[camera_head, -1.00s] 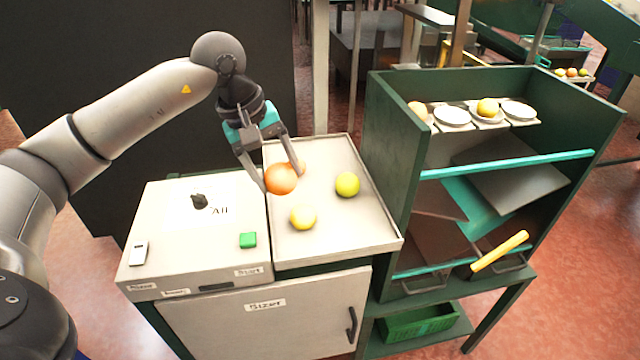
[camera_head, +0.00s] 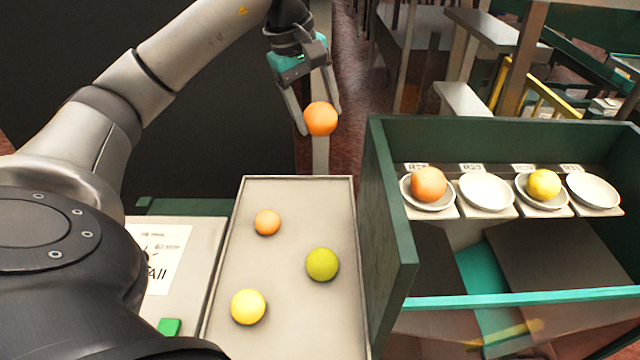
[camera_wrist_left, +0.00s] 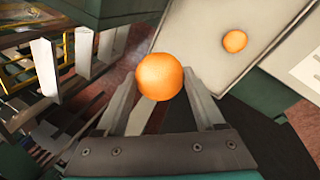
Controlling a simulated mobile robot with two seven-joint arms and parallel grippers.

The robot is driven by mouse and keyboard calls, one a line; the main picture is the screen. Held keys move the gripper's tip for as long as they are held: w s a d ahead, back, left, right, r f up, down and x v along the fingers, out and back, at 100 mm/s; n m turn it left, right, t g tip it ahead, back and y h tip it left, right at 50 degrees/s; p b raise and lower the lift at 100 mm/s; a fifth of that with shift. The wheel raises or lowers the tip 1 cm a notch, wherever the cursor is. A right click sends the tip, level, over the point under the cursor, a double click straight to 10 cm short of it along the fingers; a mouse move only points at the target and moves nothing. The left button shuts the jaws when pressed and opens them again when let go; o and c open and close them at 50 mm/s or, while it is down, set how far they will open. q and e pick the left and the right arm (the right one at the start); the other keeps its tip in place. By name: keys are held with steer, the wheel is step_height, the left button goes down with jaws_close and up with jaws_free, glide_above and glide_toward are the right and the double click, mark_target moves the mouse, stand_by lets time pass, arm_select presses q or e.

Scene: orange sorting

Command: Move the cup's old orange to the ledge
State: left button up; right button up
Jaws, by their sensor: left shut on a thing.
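My left gripper (camera_head: 321,121) is shut on a large orange (camera_head: 320,119), held in the air beyond the far edge of the tray. The held orange also shows between the fingers in the left wrist view (camera_wrist_left: 160,77). In the row of white cups, the leftmost cup (camera_head: 405,199) holds an orange (camera_head: 429,184). The third cup (camera_head: 525,200) holds a yellow fruit (camera_head: 544,184). The second cup (camera_head: 487,191) and the fourth cup (camera_head: 593,190) are empty. I cannot tell which surface is the ledge. My right gripper is not in view.
The grey tray (camera_head: 290,190) holds a small orange (camera_head: 267,222), a green fruit (camera_head: 322,264) and a yellow fruit (camera_head: 248,307). The green side wall (camera_head: 388,210) of the cup rack stands between tray and cups. A green button (camera_head: 169,327) is at the lower left.

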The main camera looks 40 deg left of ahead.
arm_select(q)
steer(key=shift+w, duration=0.3)
steer(key=shift+w+f, duration=0.1)
steer(key=shift+f, duration=0.3)
steer(key=f+b, duration=0.1)
steer(key=f, duration=1.3)
steer(key=shift+s+b, duration=0.2)
steer(key=shift+b, duration=0.15)
steer(key=shift+f, duration=2.6)
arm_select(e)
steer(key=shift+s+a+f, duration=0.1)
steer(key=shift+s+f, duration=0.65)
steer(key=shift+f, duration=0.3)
